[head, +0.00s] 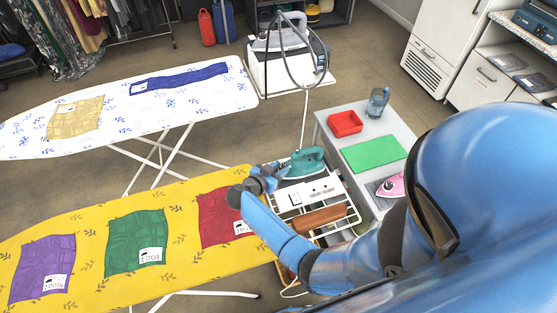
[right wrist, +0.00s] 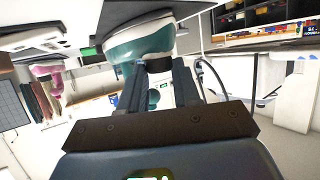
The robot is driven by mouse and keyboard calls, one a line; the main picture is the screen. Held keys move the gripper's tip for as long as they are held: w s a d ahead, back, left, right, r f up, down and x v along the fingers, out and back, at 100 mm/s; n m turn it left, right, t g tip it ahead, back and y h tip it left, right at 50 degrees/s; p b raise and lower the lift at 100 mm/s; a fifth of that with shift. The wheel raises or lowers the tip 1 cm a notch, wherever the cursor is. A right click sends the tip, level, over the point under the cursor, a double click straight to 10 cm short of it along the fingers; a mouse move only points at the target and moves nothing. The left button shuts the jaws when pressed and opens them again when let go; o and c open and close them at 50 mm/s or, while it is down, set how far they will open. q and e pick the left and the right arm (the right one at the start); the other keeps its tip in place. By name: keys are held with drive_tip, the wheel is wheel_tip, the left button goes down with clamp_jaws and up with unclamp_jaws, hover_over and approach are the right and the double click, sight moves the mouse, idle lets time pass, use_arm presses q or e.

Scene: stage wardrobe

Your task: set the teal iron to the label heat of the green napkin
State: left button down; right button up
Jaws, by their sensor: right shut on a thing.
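The teal iron (head: 303,161) rests on the white rack at the right end of the yellow ironing board. My right gripper (head: 268,181) is at its left end and shut on it. In the right wrist view the teal iron (right wrist: 140,45) fills the space just beyond the fingertips, with a dark part between them; its dial setting is not readable. The green napkin (head: 125,238) lies flat on the yellow board, with a white label (head: 150,255) whose small print seems to read about 100. My left gripper is out of view.
A purple napkin (head: 42,265) and a red napkin (head: 218,220) lie on the yellow board (head: 85,204). A grey table right of the iron holds a red tray (head: 345,123), a green mat (head: 373,153) and a pink iron (head: 391,187). A white-and-blue board (head: 105,97) stands behind.

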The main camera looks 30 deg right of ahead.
drive_tip(key=shift+w+m+g, duration=0.1)
drive_tip(key=shift+m+g, duration=0.2)
drive_tip(key=shift+w+m+g+h, duration=0.15)
drive_tip(key=shift+m+g+h, duration=0.15)
drive_tip(key=shift+m+g, duration=0.25)
drive_tip(key=shift+w+a+f+m+g+b, duration=0.1)
drive_tip(key=shift+w+f+m+g+b, duration=0.1)
drive_tip(key=shift+m+g+b, duration=0.6)
drive_tip(key=m+g+b, duration=0.1)
drive_tip(key=g+b, duration=0.1)
drive_tip(key=m+g+b, duration=0.2)
drive_tip(key=b, duration=0.1)
drive_tip(key=w+m+g+b, duration=0.1)
drive_tip(key=m+g+b, duration=0.1)
drive_tip(key=shift+g+y+b, duration=0.25)
drive_tip(key=shift+y+b, duration=0.1)
drive_tip(key=shift+y, duration=0.05)
drive_tip(key=shift+w+m, duration=0.1)
drive_tip(key=shift+m, duration=0.25)
drive_tip(key=shift+w+d+r+m+g+y, duration=0.1)
drive_tip(key=shift+d+r+m+g+y, duration=0.1)
drive_tip(key=shift+m+g+y, duration=0.35)
drive_tip(key=shift+w+f+m+g+b, duration=0.2)
drive_tip(key=shift+m+g+b, duration=0.25)
drive_tip(key=shift+g+b, duration=0.3)
drive_tip(key=shift+s+d+m+g+y+b, duration=0.1)
drive_tip(key=shift+m+g+y+b, duration=0.3)
drive_tip(key=shift+b, duration=0.4)
drive_tip(key=shift+r, duration=0.1)
